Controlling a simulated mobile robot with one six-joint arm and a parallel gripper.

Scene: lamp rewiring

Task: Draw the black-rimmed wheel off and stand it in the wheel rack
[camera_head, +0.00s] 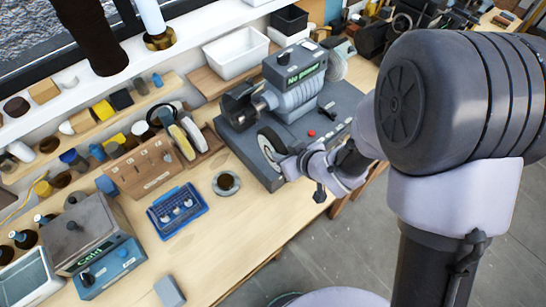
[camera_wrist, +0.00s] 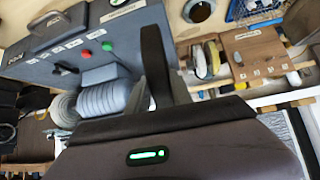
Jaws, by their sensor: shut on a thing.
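The black-rimmed wheel (camera_head: 266,151) has a pale face and stands roughly upright at the left front of the grey machine's base. My gripper (camera_head: 290,160) is shut on it from the right. In the wrist view the wheel (camera_wrist: 152,55) shows edge-on as a dark upright band between my fingers (camera_wrist: 158,95). The machine's spindle (camera_head: 270,101) is behind the wheel, which looks apart from it. The wheel rack seems to be the wooden holder (camera_head: 199,142) left of the machine, with pale wheels standing in it. It also shows in the wrist view (camera_wrist: 213,73).
The grey machine (camera_head: 335,122) has a red button and a display. A labelled wooden box (camera_head: 143,171) adjoins the rack. The front bench strip is mostly clear.

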